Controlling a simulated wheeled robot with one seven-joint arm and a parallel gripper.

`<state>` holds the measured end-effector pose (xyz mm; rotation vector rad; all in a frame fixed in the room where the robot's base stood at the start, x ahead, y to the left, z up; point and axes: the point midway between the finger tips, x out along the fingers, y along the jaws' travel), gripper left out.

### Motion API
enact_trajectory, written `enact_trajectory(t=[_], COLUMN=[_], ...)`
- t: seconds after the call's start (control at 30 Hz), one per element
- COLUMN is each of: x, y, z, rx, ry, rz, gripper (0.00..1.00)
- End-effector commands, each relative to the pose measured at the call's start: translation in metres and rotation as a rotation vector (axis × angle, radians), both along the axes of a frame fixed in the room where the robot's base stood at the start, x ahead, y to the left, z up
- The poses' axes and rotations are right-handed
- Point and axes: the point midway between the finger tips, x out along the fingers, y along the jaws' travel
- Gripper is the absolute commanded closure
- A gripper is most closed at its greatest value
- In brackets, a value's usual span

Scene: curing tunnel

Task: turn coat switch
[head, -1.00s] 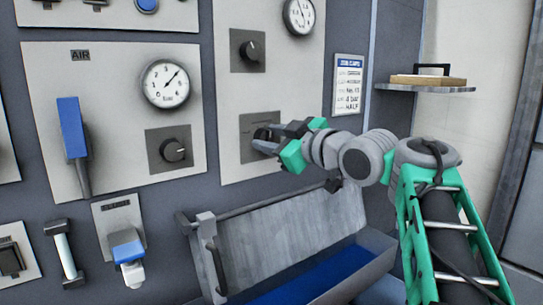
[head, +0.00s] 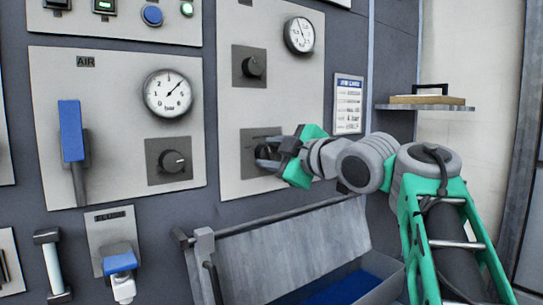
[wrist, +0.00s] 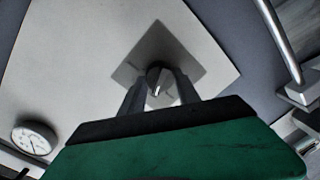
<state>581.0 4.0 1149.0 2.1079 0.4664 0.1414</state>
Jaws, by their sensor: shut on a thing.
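The coat switch is a dark knob on a grey square plate (head: 247,153), low on the right-hand light panel. In the wrist view the knob (wrist: 157,77) has a pale pointer mark and sits between the two fingers. My gripper (wrist: 160,92) is shut on this knob, one finger on each side. In the head view my gripper (head: 268,155) reaches the plate from the right and hides most of the knob. The label above the knob is too small to read.
Another knob (head: 253,67) and a gauge (head: 299,35) are above on the same panel. The AIR panel (head: 120,85) with a blue lever (head: 71,131) is at left. A hinged lid (head: 290,250) over a blue-lined trough is below. A shelf (head: 425,107) is at right.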

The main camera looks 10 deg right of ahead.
Motion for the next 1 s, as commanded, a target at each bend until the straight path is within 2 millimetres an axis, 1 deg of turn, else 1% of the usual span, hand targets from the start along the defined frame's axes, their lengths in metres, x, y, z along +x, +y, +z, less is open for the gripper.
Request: enact_trajectory(t=[0.2, 0.23, 0.47, 0.5, 0.77, 0.87, 1.0], x=[0.0, 0.0, 0.0, 0.0, -0.003, -0.015, -0.043], y=[0.0, 0.0, 0.0, 0.0, -0.002, -0.008, -0.02], z=[-0.001, -0.001, 0.0, 0.0, 0.001, 0.004, 0.006], rx=[0.001, 0.002, 0.002, 0.002, 0.001, -0.001, 0.0], ry=[0.001, 0.002, 0.001, 0.001, 0.0, -0.002, -0.001], rz=[0.0, 0.0, 0.0, 0.0, -0.001, -0.005, -0.008], gripper=[1.0, 0.6, 0.41, 0.4, 0.4, 0.4, 0.4])
